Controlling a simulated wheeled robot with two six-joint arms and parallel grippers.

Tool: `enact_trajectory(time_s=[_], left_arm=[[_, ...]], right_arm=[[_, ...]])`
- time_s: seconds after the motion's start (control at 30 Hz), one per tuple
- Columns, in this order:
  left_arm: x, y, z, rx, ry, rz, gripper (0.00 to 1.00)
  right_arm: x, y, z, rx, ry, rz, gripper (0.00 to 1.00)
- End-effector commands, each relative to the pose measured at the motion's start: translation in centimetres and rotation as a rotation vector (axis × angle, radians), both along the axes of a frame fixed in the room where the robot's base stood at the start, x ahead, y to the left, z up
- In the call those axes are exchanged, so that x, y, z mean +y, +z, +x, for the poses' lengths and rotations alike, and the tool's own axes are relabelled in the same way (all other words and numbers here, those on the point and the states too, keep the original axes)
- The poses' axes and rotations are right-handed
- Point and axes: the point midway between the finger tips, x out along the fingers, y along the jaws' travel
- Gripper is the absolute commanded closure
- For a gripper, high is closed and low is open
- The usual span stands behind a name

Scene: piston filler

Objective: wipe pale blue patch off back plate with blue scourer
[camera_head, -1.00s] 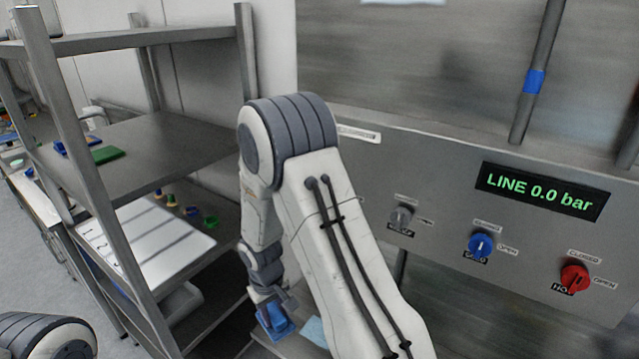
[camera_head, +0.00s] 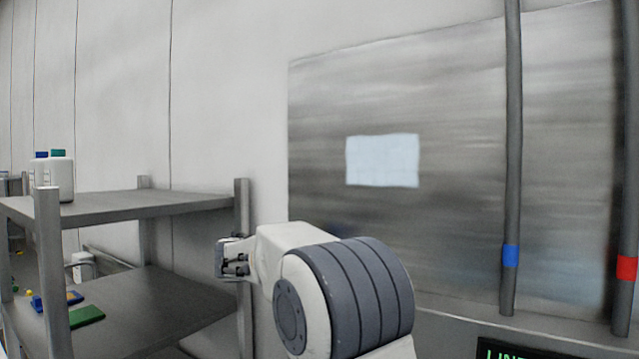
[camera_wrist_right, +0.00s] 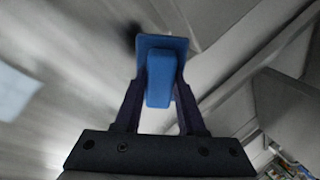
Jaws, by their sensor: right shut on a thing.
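The pale blue patch (camera_head: 382,160) is a light rectangle on the upright grey metal back plate (camera_head: 455,130) in the head view. A pale area (camera_wrist_right: 14,92) at the left edge of the right wrist view looks like the same patch. My right gripper (camera_wrist_right: 160,88) is shut on the blue scourer (camera_wrist_right: 158,88), a blue pad with a raised grip block. In the head view my right arm reaches left of the patch, and the scourer does not show there. I cannot tell from the wrist view whether the scourer touches any surface. My left gripper is out of view.
A grey shelf rack (camera_head: 130,203) stands at the left, close to my right wrist in the head view. White bottles (camera_head: 60,178) stand on its top shelf; a green pad (camera_head: 87,317) lies lower. Two vertical pipes (camera_head: 512,150) cross the plate right of the patch.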

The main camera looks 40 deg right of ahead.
Motion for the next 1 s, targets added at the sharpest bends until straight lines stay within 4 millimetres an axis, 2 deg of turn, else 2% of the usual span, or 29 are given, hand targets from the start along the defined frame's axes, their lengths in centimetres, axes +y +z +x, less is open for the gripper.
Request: enact_trajectory(time_s=[0.03,0.2,0.3,0.43,0.6,0.77,1.0], left_arm=[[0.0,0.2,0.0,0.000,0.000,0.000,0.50],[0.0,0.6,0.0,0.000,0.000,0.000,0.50],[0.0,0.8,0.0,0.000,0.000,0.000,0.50],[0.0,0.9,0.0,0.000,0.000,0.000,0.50],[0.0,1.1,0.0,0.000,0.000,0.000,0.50],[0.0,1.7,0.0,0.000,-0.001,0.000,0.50],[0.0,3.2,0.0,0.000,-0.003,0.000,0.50]], right_arm=[[-0.6,2.8,-0.4,-0.030,-0.029,-0.028,1.00],[-2.4,10.7,-2.4,-0.089,-0.129,-0.122,1.00],[-3.2,14.7,-3.9,-0.111,-0.180,-0.166,1.00],[-3.7,18.4,-5.7,-0.126,-0.228,-0.206,1.00],[-4.1,20.4,-6.7,-0.130,-0.254,-0.229,1.00],[-5.0,20.6,-6.4,-0.128,-0.257,-0.232,1.00],[-7.3,20.7,-5.4,-0.127,-0.255,-0.232,1.00]])
